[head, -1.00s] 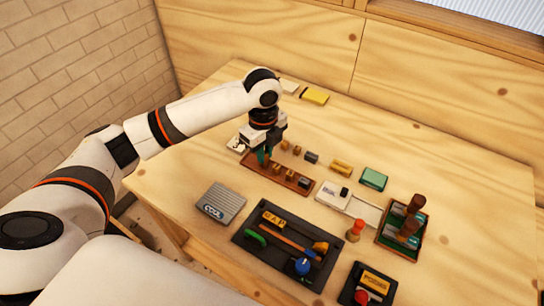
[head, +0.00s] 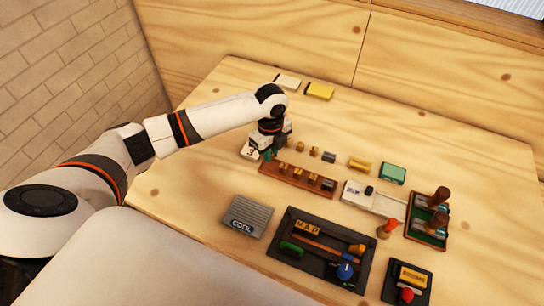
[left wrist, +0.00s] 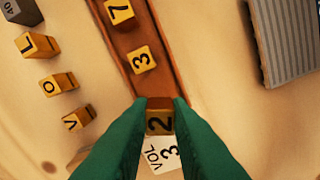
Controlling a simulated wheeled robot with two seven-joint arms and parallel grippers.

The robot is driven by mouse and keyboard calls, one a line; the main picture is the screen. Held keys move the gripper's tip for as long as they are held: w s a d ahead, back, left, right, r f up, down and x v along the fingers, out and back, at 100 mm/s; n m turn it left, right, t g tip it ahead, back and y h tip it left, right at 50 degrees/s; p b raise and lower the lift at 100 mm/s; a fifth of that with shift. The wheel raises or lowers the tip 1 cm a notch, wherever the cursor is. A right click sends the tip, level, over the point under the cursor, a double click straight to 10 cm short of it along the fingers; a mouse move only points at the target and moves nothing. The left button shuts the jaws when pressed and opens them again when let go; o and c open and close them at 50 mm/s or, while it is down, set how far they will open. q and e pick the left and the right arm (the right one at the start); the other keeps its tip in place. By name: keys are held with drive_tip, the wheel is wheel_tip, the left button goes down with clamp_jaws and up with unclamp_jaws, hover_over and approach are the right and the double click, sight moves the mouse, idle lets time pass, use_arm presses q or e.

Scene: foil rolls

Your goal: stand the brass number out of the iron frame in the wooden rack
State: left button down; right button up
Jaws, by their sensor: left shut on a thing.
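My left gripper (head: 268,155) is shut on a brass block marked 2 (left wrist: 160,122), seen between the green fingers in the left wrist view. The block is at the near end of the wooden rack (left wrist: 165,75); I cannot tell whether it touches the rack. The brown rack also shows in the head view (head: 270,178), with the gripper over its left end. Brass blocks marked 3 (left wrist: 143,59) and 7 (left wrist: 119,11) stand in the rack. A dark tray (head: 283,222) with brass letters MAP lies in front; I cannot tell whether it is the iron frame.
Loose brass letters L (left wrist: 37,45), O (left wrist: 58,84) and V (left wrist: 78,118) stand beside the rack. A grey ribbed block (head: 247,216) lies in front of it. A white card (left wrist: 160,157) marked VOL 3 is by the gripper. The table's back right is clear.

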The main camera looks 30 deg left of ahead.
use_arm(q)
wheel_tip(320, 180, down, 3)
drive_tip(key=shift+a+f, duration=0.1)
drive_tip(key=shift+f, duration=0.15)
drive_tip(key=c, duration=1.3)
unclamp_jaws()
drive_tip(key=shift+s, duration=0.1)
drive_tip(key=shift+c, duration=0.2)
use_arm(e)
drive_tip(key=shift+a+r, duration=0.3)
drive_tip(key=shift+a, duration=0.35)
drive_tip(key=shift+d, duration=0.1)
